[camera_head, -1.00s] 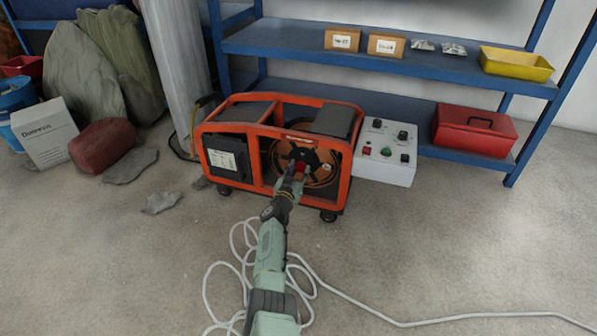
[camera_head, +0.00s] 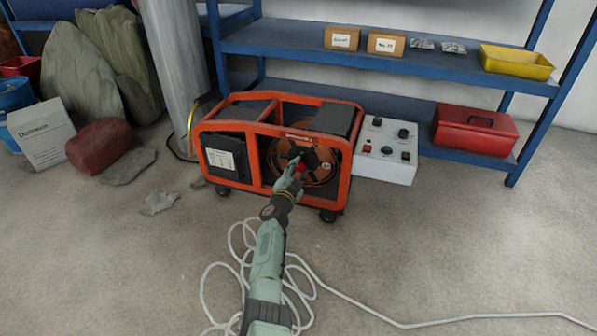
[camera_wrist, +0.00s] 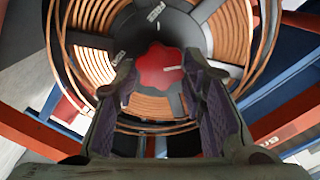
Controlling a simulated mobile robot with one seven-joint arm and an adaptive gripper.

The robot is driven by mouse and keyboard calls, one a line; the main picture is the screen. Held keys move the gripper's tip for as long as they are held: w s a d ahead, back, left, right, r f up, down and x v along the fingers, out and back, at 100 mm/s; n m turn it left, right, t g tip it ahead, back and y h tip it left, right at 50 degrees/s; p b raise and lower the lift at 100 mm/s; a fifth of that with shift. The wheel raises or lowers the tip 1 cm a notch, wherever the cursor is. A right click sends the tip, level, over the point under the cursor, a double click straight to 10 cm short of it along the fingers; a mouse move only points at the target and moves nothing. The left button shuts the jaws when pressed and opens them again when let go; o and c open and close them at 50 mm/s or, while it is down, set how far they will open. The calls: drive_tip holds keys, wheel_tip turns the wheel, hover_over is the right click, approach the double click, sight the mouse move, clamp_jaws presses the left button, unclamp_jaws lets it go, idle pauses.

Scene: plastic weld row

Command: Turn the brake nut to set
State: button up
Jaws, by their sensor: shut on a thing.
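In the head view my gripper (camera_head: 295,172) reaches into the orange frame (camera_head: 345,185) and partly hides the nut (camera_head: 303,168).
A grey control box (camera_head: 385,172) stands right of the frame. Blue shelves (camera_head: 290,48) behind hold cartons, a yellow tray (camera_head: 515,66) and a red toolbox (camera_head: 475,130). A white cable (camera_head: 345,295) lies on the floor in front. Rocks and a bag (camera_head: 42,135) are at left.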

drive_tip(key=shift+m, duration=0.5)
drive_tip(key=o, duration=1.1)
